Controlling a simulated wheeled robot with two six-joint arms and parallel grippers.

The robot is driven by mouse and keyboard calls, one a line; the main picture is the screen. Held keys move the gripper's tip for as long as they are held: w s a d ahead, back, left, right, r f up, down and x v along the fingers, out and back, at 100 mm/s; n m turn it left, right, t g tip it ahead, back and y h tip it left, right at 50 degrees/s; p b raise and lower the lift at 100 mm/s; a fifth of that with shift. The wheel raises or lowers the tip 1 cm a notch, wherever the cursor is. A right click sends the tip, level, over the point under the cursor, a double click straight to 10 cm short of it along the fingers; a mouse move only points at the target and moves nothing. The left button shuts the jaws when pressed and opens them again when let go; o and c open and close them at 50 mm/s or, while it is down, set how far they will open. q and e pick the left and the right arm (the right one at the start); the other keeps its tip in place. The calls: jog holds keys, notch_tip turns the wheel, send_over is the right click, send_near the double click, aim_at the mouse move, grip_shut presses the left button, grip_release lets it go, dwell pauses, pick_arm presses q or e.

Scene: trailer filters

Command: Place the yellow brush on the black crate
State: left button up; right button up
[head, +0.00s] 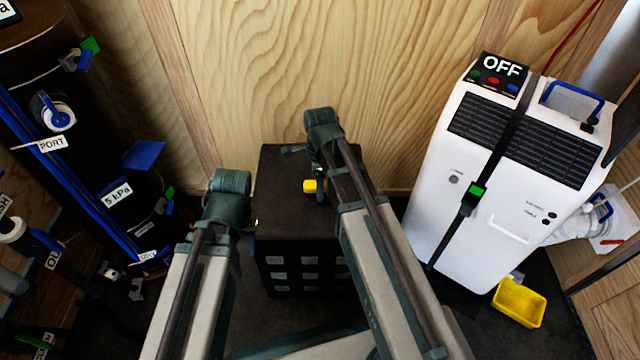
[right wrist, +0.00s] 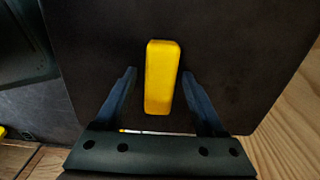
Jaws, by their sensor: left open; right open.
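The yellow brush (head: 309,186) is on top of the black crate (head: 285,165), partly hidden by my right arm. In the right wrist view the yellow brush (right wrist: 162,78) shows as an upright yellow block against the crate's dark top (right wrist: 100,40). My right gripper (right wrist: 159,75) is open, with one finger on each side of the brush and a visible gap to both. My left gripper (head: 238,215) is open at the crate's left edge; its fingers are mostly hidden behind its wrist.
A white machine (head: 490,190) with a black strap and an OFF sign stands to the right. A small yellow tray (head: 519,303) lies on the floor by it. Dark tanks with blue pipes and labels (head: 116,195) fill the left. A wooden wall (head: 350,60) closes the back.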

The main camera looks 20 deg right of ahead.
jog(key=shift+r, duration=0.2)
notch_tip(320, 180, up, 12)
jog(key=p, duration=1.2)
jog(key=s+a+n, duration=0.5)
jog(key=s+n, duration=0.2)
jog(key=n, duration=0.5)
jog(key=s+a+n+h, duration=0.1)
jog(key=s+a+n, duration=0.5)
jog(key=n, duration=0.7)
jog(key=shift+s+a, duration=0.15)
jog(key=shift+s, duration=0.2)
notch_tip(320, 180, up, 27)
jog(key=p, duration=2.7)
